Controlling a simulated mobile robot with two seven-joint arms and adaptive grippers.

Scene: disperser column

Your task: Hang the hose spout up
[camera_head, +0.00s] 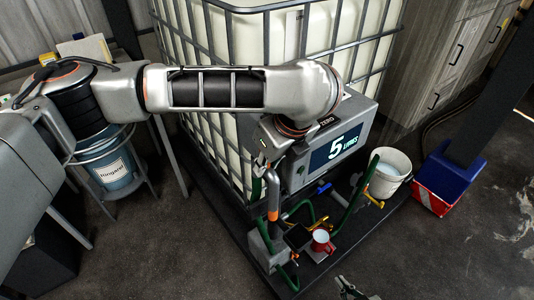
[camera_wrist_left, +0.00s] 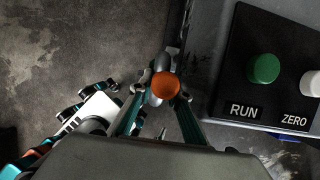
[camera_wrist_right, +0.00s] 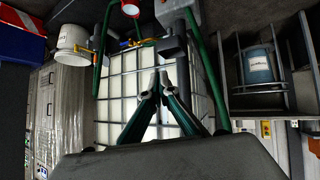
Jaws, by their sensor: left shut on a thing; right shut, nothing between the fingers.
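My left gripper (camera_head: 267,178) points down in front of the dispenser. It is shut on an orange-ended upright piece (camera_head: 273,195), seemingly the hose spout; its round orange end (camera_wrist_left: 165,88) shows between the fingers in the left wrist view. Below it a grey tube meets a grey box (camera_head: 262,250); whether it rests in a holder I cannot tell. Green hose (camera_head: 357,195) loops to the right of the box. My right gripper (camera_wrist_right: 160,78) is shut and empty; parts of it show at the bottom edge of the head view (camera_head: 355,290).
The dispenser panel (camera_head: 338,150) reads 5 litres, before a caged white tank (camera_head: 240,40). A red mug (camera_head: 321,242) stands by the grey box. A white bucket (camera_head: 391,172) and a red-blue bin (camera_head: 440,185) are to the right.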

